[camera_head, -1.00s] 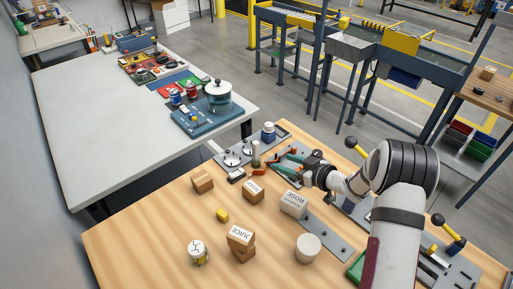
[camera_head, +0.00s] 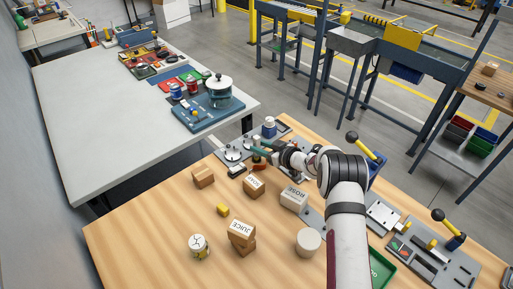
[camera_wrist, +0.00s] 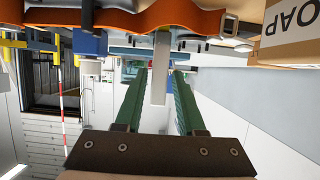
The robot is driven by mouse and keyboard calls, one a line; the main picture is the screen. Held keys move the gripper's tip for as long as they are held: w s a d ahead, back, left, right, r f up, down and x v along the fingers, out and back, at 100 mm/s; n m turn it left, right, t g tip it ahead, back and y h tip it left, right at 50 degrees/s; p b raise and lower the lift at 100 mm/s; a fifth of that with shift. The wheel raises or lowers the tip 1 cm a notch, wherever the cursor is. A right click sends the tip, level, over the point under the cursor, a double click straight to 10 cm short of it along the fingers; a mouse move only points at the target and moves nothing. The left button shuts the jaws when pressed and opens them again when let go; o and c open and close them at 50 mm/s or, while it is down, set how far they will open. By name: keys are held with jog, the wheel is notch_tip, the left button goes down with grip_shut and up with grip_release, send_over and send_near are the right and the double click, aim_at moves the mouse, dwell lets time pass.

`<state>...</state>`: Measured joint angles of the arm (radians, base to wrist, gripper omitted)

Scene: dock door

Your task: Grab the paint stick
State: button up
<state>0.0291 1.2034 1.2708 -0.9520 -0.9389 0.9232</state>
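My gripper (camera_head: 262,149) has two green fingers and is at the back edge of the wooden table in the head view, beside a small upright stick (camera_head: 256,157) that is partly hidden by the fingers. In the wrist view my gripper (camera_wrist: 160,76) is open, its fingers pointing away from the camera. A pale grey bar (camera_wrist: 161,68) shows between the fingertips there, with a visible gap on each side. It looks like the paint stick, but I cannot tell its depth. An orange curved piece (camera_wrist: 165,17) crosses the top of the wrist view beside the bar's upper end.
A blue-and-white container (camera_head: 269,127) stands behind the gripper. A box (camera_wrist: 290,30) is close at the upper right of the wrist view.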

grip_shut()
